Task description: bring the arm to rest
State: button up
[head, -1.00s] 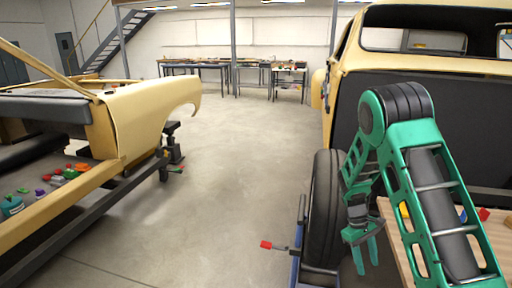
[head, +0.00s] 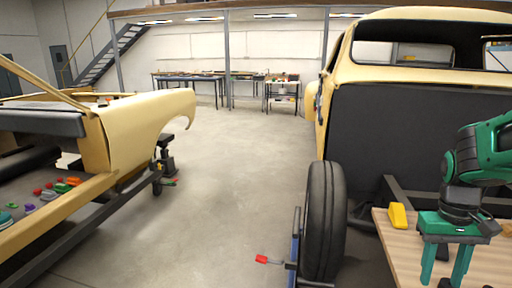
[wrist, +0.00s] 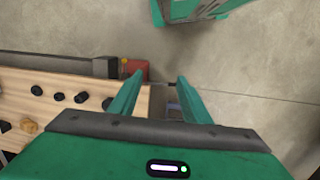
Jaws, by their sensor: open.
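My gripper (head: 445,268) hangs at the right of the head view with its green fingers pointing down and spread apart. It is in front of or over the wooden tabletop (head: 387,240); the exact height is unclear. In the wrist view my gripper (wrist: 160,78) is open, with nothing between its fingers. The wooden board (wrist: 50,87) with several dark round pieces lies to its left there. My green arm is bent at the right edge of the head view and partly out of the picture.
A yellow block (head: 398,216) lies on the tabletop's back left corner. A truck shell (head: 430,95) with a black tyre (head: 325,215) stands behind and left of the table. A second car shell (head: 140,120) stands left.

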jog(key=s+a+r+m+t, duration=0.1)
jog(key=s+a+r+m, duration=0.1)
jog(key=s, duration=0.9)
jog(key=shift+s+r+m+y, duration=0.25)
jog(key=shift+s+m+y, duration=0.15)
jog(key=shift+m, duration=0.2)
jog(key=shift+w+f, duration=0.25)
jog(key=shift+w, duration=0.4)
